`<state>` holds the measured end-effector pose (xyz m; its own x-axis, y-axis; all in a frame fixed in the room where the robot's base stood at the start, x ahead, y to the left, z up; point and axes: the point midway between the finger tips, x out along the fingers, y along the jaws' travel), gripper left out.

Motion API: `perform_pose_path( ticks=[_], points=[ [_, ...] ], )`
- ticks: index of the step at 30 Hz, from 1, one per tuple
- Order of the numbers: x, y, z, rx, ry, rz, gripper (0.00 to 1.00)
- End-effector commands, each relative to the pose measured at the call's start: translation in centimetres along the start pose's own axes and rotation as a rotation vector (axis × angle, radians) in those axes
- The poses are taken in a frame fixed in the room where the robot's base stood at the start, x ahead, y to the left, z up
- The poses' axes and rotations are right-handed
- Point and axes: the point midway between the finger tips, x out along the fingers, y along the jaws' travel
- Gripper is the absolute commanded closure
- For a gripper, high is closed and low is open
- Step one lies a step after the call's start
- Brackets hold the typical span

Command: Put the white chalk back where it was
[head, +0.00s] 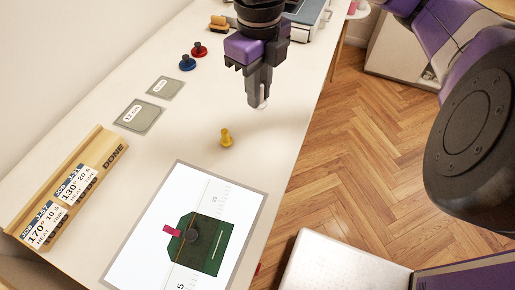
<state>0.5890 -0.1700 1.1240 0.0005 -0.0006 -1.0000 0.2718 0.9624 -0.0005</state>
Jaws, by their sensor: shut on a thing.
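My gripper (258,98) hangs over the right part of the white table, pointing down. It is shut on a small white thing, which looks like the white chalk (263,104). Only a little of the chalk shows at the fingertips; the fingers hide the rest. It seems to be held above the table, but I cannot tell how high.
Near the gripper stands a yellow peg (226,139). Red (199,49) and blue (187,63) pegs stand behind, near grey labelled squares (138,116).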

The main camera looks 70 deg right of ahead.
Motion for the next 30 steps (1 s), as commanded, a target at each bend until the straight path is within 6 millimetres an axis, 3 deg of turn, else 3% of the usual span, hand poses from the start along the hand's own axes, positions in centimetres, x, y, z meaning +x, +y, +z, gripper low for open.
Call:
perform_pose_path(
  ticks=[15,30],
  points=[
    [12.2,0.1,-0.1,0.004,0.003,0.003,1.00],
    [18.0,0.1,-0.1,0.004,0.002,0.002,1.00]
  ],
)
